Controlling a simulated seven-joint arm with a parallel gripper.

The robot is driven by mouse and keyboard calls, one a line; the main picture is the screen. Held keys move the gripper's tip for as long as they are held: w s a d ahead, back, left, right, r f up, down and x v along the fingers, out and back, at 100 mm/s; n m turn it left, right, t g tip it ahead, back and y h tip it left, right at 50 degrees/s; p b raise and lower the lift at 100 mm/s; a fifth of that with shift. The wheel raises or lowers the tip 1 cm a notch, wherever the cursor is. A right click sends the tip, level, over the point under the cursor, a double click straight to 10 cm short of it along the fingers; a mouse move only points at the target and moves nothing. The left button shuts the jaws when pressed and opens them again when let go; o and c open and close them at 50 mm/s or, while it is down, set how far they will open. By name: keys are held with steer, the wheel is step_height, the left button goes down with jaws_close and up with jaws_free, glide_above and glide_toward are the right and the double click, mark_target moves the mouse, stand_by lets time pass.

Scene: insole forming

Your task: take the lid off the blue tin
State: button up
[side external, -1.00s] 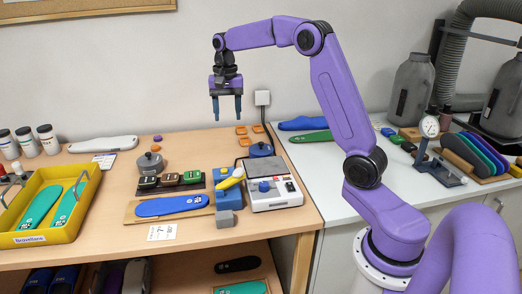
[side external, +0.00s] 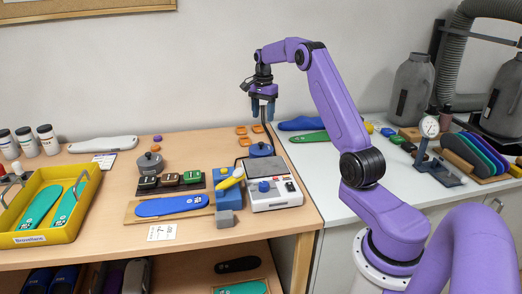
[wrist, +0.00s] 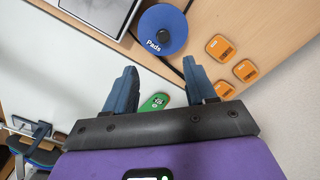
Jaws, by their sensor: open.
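The blue tin (side external: 261,150) stands on the wooden table behind the white device, near the table's right edge. In the wrist view its round blue lid (wrist: 163,30), marked "Pads" with a dark knob at the top, is seen from above. The lid sits on the tin. My gripper (side external: 262,117) is open and empty, in the air above the tin. In the wrist view its two dark blue fingers (wrist: 160,70) are spread apart, and the tin lies beyond them, not between them.
Orange pieces (side external: 241,130) lie close beside the tin. The white device (side external: 275,202) with a grey plate stands in front. A dark cable (wrist: 150,62) runs past the tin. Green (side external: 309,136) and blue insoles lie on the white counter to the right.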

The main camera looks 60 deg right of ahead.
glide_above(261, 142)
steer(key=f, duration=0.6)
steer(key=shift+s, duration=0.4)
steer(key=shift+w+a+f, duration=0.1)
steer(key=shift+w+f, duration=0.05)
steer(key=shift+f, duration=1.2)
steer(key=shift+w+f, duration=0.15)
steer(key=shift+f, duration=1.2)
jaws_close()
